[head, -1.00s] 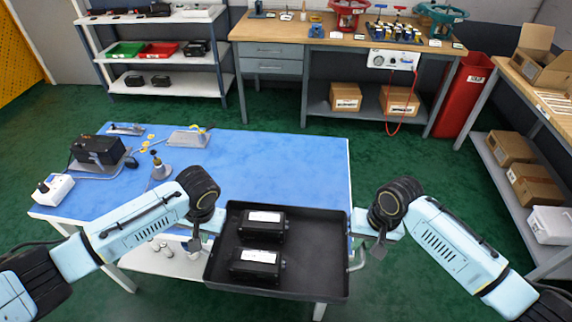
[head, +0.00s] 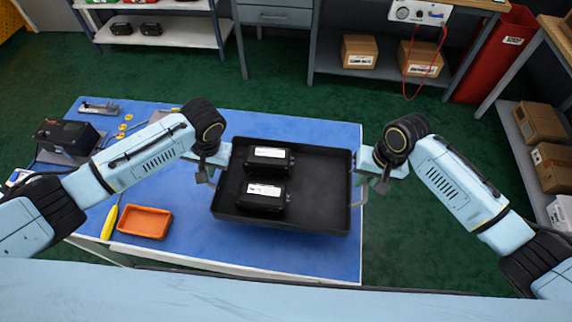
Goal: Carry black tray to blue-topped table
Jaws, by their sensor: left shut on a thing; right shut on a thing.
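The black tray (head: 312,214) is level over the right part of the blue-topped table (head: 185,205) in the head view. I cannot tell whether it touches the top. Two black boxes with white labels lie in its left half, a far one (head: 269,164) and a near one (head: 262,204). My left gripper (head: 208,174) is shut on the tray's left side. My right gripper (head: 372,176) is shut on the tray's right side, by its handle. The fingertips are partly hidden by the wrists.
An orange dish (head: 145,222) and a yellow tool (head: 109,222) lie on the table left of the tray. A black device (head: 67,136) stands at its far left. A shelf with cardboard boxes (head: 538,122) is at right. Green floor (head: 300,108) lies beyond the table.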

